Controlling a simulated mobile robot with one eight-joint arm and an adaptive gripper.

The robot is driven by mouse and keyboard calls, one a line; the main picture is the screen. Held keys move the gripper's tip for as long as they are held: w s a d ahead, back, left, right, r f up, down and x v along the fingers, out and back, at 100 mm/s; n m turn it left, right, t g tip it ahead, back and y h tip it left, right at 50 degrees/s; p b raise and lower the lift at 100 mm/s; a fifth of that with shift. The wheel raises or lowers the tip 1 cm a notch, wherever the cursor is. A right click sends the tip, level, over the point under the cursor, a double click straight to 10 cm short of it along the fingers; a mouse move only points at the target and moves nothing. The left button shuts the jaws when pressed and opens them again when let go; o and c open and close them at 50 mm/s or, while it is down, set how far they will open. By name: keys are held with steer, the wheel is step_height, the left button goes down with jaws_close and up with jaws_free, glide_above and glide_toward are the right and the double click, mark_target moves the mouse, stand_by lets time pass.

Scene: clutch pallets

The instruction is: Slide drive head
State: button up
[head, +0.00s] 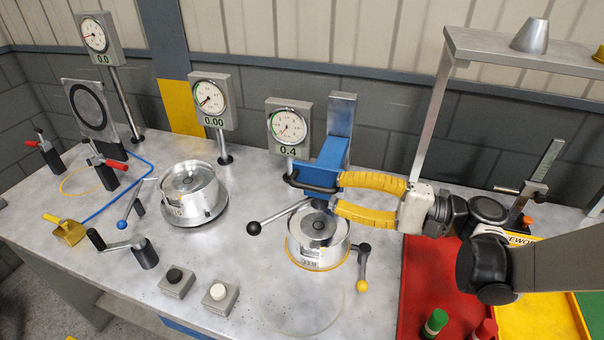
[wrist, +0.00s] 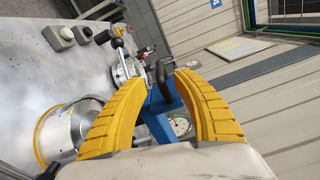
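The drive head is a blue block (head: 325,165) on a grey upright column, with a dark bar handle (head: 312,184) on its front. It stands above a round metal clutch unit (head: 318,238) with a yellow ring round its base. My gripper (head: 337,191) reaches in from the right, with its yellow fingers spread. In the wrist view, the handle (wrist: 163,78) shows between the fingertips of my gripper (wrist: 151,83), and the blue block (wrist: 160,122) lies behind. I see gaps beside the handle; contact is not clear. The fingers partly hide the head's lower right side.
A gauge reading 0.4 (head: 288,126) stands left of the head. A black-knobbed lever (head: 275,215) and a yellow-tipped crank (head: 363,265) flank the clutch unit. A second clutch unit (head: 190,190) stands left. A raised shelf (head: 510,52) and red tray (head: 425,285) are on the right.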

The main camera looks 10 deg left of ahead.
mark_target(296, 184)
steer(key=a, duration=0.3)
steer(key=a+b, duration=0.1)
steer(key=a, duration=0.6)
steer(key=shift+w+a+b, duration=0.1)
steer(key=shift+w+b, duration=0.15)
steer(key=shift+b, duration=0.15)
